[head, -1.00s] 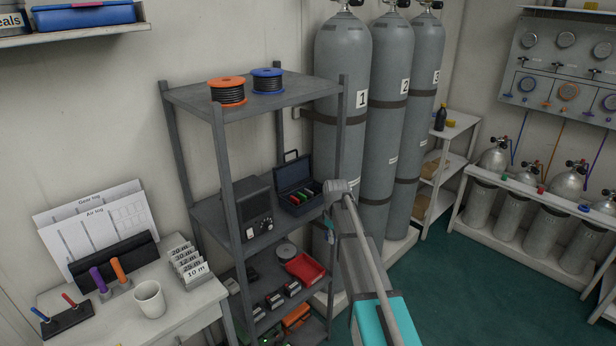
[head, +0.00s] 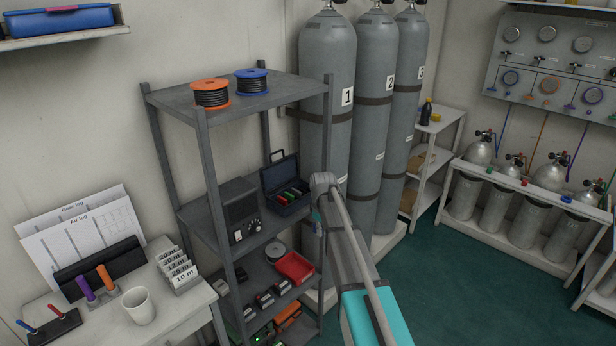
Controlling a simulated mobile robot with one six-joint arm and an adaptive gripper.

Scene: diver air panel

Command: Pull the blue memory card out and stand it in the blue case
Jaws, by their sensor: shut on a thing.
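The dark blue case (head: 272,178) stands with its lid up on the middle shelf of the grey rack. Red and green cards (head: 291,196) stand in it. I cannot make out a blue memory card in this view. A dark recorder box (head: 242,212) with a knob on its front stands to the left of the case. My arm reaches up from the bottom, with its bend just right of the case in the picture.
The rack's grey posts (head: 210,215) frame the shelf. Cable reels (head: 211,95) sit on top. A red tray (head: 295,268) is on the lower shelf. Tall gas cylinders (head: 325,110) stand behind to the right. A desk (head: 105,318) with a mug (head: 139,306) is at left.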

